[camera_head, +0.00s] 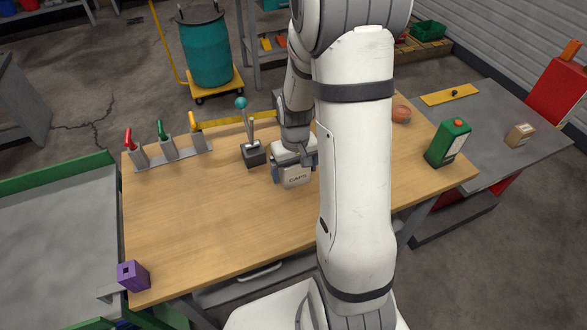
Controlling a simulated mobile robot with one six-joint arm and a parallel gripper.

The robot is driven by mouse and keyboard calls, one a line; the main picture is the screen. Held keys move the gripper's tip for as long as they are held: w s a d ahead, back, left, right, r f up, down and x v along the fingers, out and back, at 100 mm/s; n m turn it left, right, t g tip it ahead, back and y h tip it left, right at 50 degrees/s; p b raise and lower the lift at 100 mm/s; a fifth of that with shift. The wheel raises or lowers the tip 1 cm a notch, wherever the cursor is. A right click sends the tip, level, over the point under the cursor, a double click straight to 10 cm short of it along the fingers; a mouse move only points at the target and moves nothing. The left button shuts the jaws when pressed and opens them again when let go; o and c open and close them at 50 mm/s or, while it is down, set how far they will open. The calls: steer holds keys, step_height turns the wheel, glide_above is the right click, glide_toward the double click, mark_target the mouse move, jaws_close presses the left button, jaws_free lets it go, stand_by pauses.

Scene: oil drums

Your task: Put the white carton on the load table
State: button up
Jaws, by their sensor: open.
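The white carton (296,180), marked CAPS, stands on the wooden table (220,225) near its middle. My gripper (294,168) is open, pointing down with its fingers at the left and right sides of the carton. Whether the fingers touch it is too small to tell. My arm hides part of the wooden table to the right of the carton. A grey-topped table (480,120) stands at the right and a grey surface with green edges (55,240) at the left. No label shows which is the load table.
A lever with a teal knob (242,104) stands close behind the carton. Red, green and yellow handles (165,140) line the back left. A green can (448,142) stands at the right, a purple block (133,276) at the front left. A small brown box (520,134) is on the grey-topped table.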

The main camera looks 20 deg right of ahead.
step_height(320, 180, up, 12)
steer(key=shift+f+p, duration=0.15)
steer(key=shift+p, duration=0.25)
steer(key=s+a+r+t, duration=0.1)
steer(key=s+a+r, duration=0.2)
steer(key=s, duration=0.4)
steer(key=s+a+r+t, duration=0.1)
steer(key=s+a+r, duration=0.3)
steer(key=s, duration=0.3)
steer(key=shift+r, duration=0.65)
step_height(320, 180, up, 3)
steer(key=p, duration=0.3)
steer(key=shift+t, duration=0.3)
steer(key=shift+r, duration=0.1)
